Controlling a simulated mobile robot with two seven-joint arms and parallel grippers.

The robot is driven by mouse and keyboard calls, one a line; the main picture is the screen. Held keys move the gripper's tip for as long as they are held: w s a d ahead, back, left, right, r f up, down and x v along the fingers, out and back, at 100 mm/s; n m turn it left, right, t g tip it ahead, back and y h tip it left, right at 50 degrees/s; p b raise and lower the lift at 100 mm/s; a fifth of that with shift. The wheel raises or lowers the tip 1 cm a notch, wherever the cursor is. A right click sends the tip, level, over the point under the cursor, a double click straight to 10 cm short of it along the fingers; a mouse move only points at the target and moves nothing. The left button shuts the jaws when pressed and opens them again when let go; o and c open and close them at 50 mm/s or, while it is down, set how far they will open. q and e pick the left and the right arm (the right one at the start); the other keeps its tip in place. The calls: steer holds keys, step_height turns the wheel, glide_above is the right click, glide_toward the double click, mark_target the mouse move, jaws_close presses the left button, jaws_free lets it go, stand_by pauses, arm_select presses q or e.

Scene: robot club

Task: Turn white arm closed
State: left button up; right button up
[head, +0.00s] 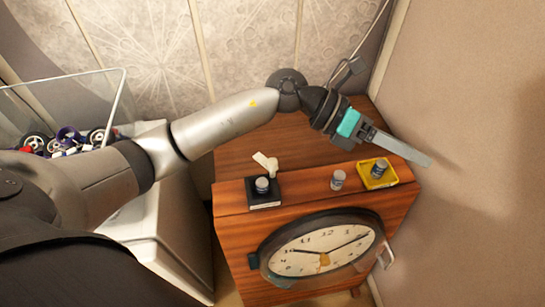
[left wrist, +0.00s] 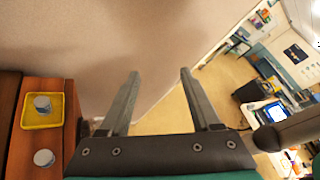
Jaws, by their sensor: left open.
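The white arm (head: 265,162) is a short white lever on the brown wooden cabinet (head: 232,196), tilted up behind a black square base (head: 264,199) with a grey knob (head: 262,184). Whether it joins that base is hard to tell. My left gripper (head: 425,160) is to the right of the white arm, past the cabinet's right edge and near the wall. In the left wrist view my left gripper (left wrist: 160,75) shows two fingers apart with nothing between them. The white arm is out of the left wrist view. My right gripper is not in view.
A grey cylinder (head: 338,180) and a yellow tray (head: 365,183) holding another grey cylinder (head: 380,168) stand on the cabinet. A round clock (head: 320,250) is on its front. The beige wall (head: 480,110) is close on the right. A clear bin of wheels stands left.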

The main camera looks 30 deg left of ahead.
arm_select(q)
steer(key=a+f+m+g+y, duration=0.1)
steer(key=a+f+m+y, duration=0.2)
steer(key=a+f+y, duration=0.25)
steer(key=y, duration=0.9)
glide_toward(272, 161)
steer(key=shift+g, duration=0.4)
steer(key=f, duration=0.9)
steer(key=shift+w+d+p, duration=0.1)
steer(key=shift+w+p, duration=0.25)
steer(key=shift+p, duration=0.05)
jaws_close()
